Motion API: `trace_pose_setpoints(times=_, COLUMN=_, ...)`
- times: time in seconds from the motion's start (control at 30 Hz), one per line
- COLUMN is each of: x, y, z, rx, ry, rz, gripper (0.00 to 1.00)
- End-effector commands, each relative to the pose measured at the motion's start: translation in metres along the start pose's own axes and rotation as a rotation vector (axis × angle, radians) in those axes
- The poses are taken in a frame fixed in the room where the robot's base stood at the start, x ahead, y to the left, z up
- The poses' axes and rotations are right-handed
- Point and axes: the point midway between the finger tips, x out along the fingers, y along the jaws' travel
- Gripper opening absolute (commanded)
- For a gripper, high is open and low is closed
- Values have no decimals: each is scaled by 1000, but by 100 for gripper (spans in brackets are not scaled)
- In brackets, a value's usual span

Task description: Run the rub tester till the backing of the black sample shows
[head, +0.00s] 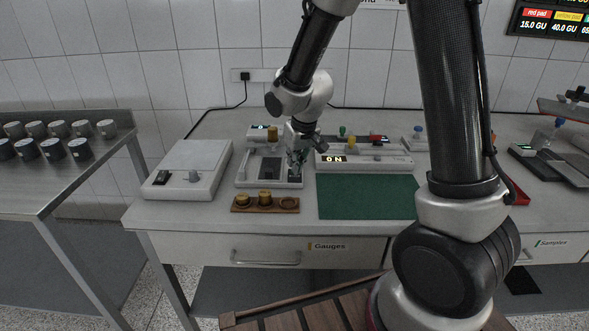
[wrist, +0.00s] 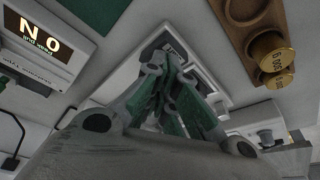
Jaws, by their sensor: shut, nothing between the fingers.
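The rub tester, a white device (head: 241,177), stands left of centre on the bench in the head view. It has dark panels on its top, and a brass weight (head: 273,133) shows at its back. A dark rectangle (head: 270,168) on it may be the black sample; I see no backing at this size. My gripper (head: 296,168) is shut and empty, pointing down over the tester's right front part. Whether it touches is unclear. In the wrist view my gripper's fingers (wrist: 165,85) hide most of the tester.
A wooden block (head: 250,208) with two brass weights (head: 264,198) and one empty socket lies in front. A device with a "0 N" display (head: 334,159) stands to the right, behind a green mat (head: 365,197). A white box (head: 190,170) stands left.

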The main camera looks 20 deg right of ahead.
Motion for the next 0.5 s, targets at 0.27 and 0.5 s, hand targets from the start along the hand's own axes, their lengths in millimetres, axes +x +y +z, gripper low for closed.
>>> trace_pose_setpoints(times=0.27, x=-5, y=1, z=0, rx=1, ry=2, rz=0, gripper=0)
trace_pose_setpoints(times=0.5, x=-26, y=3, z=2, rx=1, ry=2, rz=0, gripper=0)
